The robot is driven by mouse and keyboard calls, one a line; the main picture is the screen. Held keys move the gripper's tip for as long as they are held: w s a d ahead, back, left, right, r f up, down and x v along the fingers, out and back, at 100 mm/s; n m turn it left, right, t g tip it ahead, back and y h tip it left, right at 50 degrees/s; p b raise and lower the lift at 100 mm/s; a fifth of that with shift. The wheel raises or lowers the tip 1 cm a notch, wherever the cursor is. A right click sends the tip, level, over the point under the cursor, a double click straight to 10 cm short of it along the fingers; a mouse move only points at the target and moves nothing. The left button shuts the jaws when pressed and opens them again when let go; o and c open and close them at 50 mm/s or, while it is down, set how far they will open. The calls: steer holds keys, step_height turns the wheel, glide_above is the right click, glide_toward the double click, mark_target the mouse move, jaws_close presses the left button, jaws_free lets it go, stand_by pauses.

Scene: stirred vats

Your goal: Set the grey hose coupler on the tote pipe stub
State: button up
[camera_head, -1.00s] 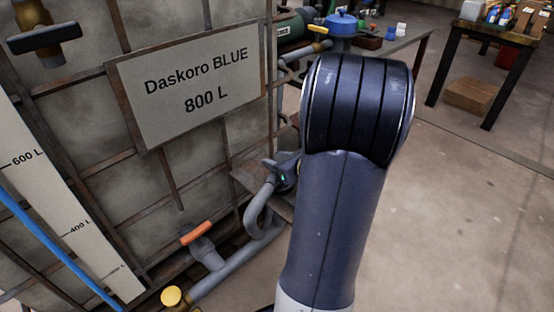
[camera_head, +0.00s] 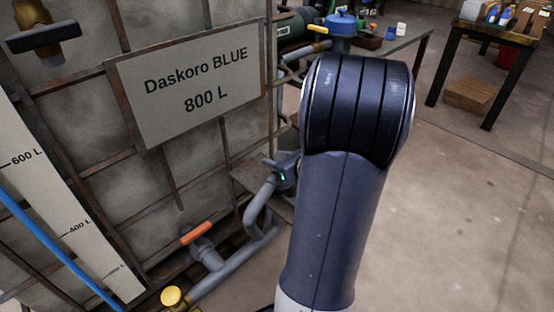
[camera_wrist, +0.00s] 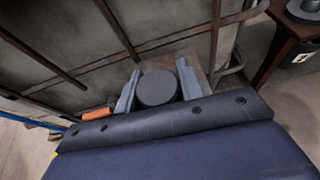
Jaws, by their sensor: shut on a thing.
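In the wrist view, my gripper (camera_wrist: 157,86) has its two grey fingers closed on a dark grey round piece, which I take as the hose coupler (camera_wrist: 156,89). In the head view, my gripper (camera_head: 272,165) shows only in part behind my arm, low beside the tote (camera_head: 100,170). A grey curved hose or pipe (camera_head: 252,215) rises toward it. A grey pipe (camera_head: 228,268) runs along the tote's foot, below a valve with an orange handle (camera_head: 198,232) and near a yellow cap (camera_head: 172,296). I cannot make out the pipe stub clearly; the coupler's underside is hidden.
The tote's rusty cage bars stand close to my gripper. A sign (camera_head: 190,85) and a blue tube (camera_head: 55,248) are on its front. A bench with a blue-lidded vessel (camera_head: 341,24) stands behind. A table with a cardboard box (camera_head: 470,95) is at the right.

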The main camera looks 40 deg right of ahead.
steer(key=shift+f+b, duration=0.6)
steer(key=shift+f, duration=0.05)
steer(key=o, duration=0.8)
steer(key=shift+c, duration=0.2)
steer(key=shift+r, duration=0.1)
steer(key=shift+p+v, duration=1.1)
steer(key=shift+v, duration=1.25)
steer(key=shift+p+v, duration=1.45)
steer(key=shift+v, duration=1.7)
steer(key=shift+b+x, duration=2.05)
steer(key=shift+x, duration=2.35)
